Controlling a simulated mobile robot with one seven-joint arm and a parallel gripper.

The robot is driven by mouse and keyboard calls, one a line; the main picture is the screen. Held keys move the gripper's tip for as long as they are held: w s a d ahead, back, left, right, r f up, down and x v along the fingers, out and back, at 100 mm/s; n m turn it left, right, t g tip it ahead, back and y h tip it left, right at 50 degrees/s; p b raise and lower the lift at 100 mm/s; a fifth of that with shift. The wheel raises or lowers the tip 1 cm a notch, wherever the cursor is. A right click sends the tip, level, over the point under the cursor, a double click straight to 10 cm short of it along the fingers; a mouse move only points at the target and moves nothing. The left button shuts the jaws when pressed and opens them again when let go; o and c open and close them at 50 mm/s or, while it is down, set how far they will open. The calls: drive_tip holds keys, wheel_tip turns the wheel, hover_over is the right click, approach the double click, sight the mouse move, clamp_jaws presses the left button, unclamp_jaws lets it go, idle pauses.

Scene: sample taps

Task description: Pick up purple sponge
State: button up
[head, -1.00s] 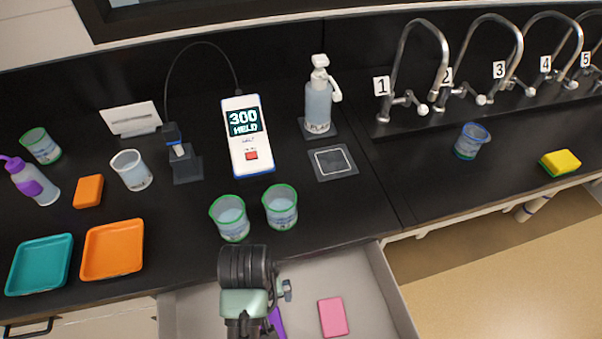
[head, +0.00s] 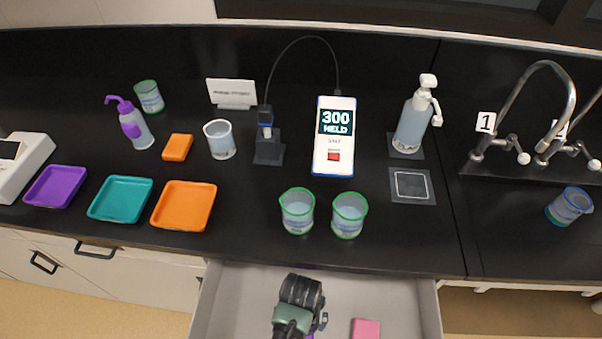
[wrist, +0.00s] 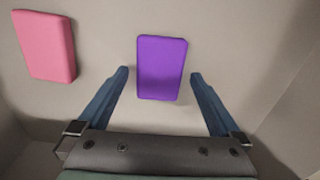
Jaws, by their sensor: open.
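The purple sponge (wrist: 162,67) lies on the floor of the open drawer (head: 245,295), seen in the wrist view. My gripper (wrist: 160,76) is open, with one blue finger on each side of the sponge and a visible gap to each. The fingertips reach about the middle of the sponge's length in the picture. In the head view my arm end (head: 301,295) is over the drawer and hides nearly all of the sponge.
A pink sponge (wrist: 46,45) lies to the left in the wrist view and also shows in the head view (head: 365,329). Drawer walls surround the sponges. Two green-rimmed beakers (head: 297,211) (head: 348,215) stand near the counter edge. Trays (head: 184,206) sit to the left.

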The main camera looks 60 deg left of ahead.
drive_tip(key=shift+f, duration=0.7)
drive_tip(key=c, duration=1.2)
